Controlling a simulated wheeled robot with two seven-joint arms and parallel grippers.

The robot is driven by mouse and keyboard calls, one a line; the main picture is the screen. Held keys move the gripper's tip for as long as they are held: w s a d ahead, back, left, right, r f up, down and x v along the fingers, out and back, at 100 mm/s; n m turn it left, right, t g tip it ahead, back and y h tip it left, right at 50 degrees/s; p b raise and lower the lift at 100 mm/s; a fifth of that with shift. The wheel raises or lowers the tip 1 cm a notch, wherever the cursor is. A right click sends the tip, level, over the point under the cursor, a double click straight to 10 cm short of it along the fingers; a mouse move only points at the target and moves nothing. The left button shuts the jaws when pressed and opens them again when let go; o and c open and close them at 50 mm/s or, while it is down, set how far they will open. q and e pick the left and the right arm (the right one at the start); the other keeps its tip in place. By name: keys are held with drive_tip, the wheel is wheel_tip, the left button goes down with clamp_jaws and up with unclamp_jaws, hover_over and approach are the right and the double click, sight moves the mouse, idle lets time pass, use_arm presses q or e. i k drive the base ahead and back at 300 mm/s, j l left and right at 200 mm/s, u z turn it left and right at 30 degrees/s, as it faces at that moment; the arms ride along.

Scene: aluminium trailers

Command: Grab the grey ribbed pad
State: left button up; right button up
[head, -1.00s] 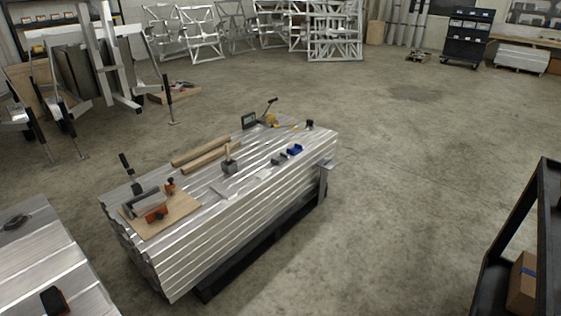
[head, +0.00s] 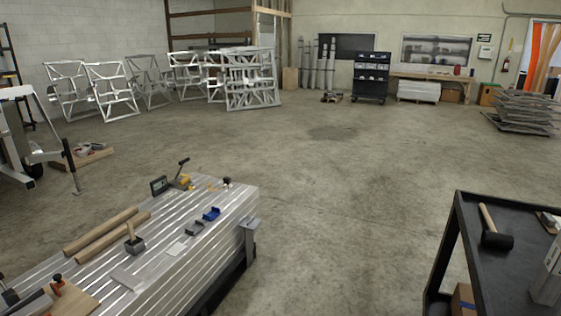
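Several small grey things lie on the ribbed aluminium stack (head: 205,265) at the lower left of the head view. One is a small darker grey block (head: 195,228) beside a blue piece (head: 211,214). Another is a small pale flat piece (head: 177,248), and a larger grey flat piece (head: 126,279) lies nearer. They are too small to tell which is the grey ribbed pad. Neither of my grippers is in view.
A black cart (head: 475,270) with another mallet (head: 495,230) stands at the lower right. Open concrete floor (head: 340,190) lies between them. White metal frames (head: 250,80) stand at the back.

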sight(196, 228)
drive_tip(key=i+l, duration=0.15)
drive_tip(key=i, duration=0.55)
drive_tip(key=i+l, duration=0.15)
drive_tip(key=i, duration=0.5)
drive_tip(key=i+l, duration=0.15)
drive_tip(key=i, duration=0.55)
drive_tip(key=l+z, duration=0.05)
